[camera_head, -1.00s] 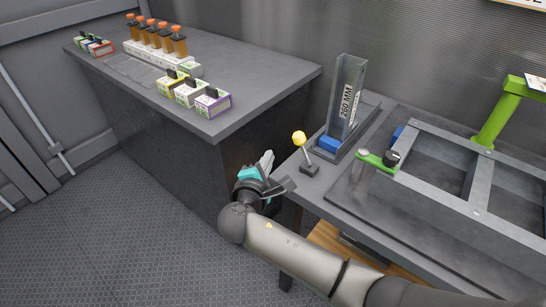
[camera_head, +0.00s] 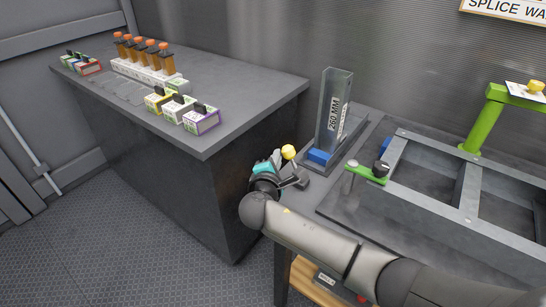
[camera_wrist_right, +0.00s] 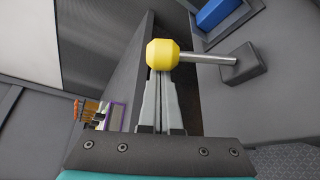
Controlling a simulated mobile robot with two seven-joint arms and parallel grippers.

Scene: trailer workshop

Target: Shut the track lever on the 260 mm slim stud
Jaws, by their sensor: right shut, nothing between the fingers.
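The 260 mm slim stud (camera_head: 335,108) stands upright in a dark track at the back of the right bench, with a blue block (camera_head: 318,156) at its foot. The track lever's yellow knob (camera_head: 288,152) shows just beside my right gripper (camera_head: 275,160). In the right wrist view the yellow knob (camera_wrist_right: 162,54) is at the fingertips, with its metal rod (camera_wrist_right: 208,58) running right to a grey base (camera_wrist_right: 243,64). My right gripper's fingers (camera_wrist_right: 160,98) are shut together and empty. I cannot tell whether they touch the knob. My left gripper is not in view.
A grey frame (camera_head: 430,185) with a green clamp (camera_head: 366,172) and green post (camera_head: 485,120) fills the right bench. The left bench (camera_head: 240,95) holds small boxes (camera_head: 202,121) and orange-topped bottles (camera_head: 144,52). A gap separates the benches.

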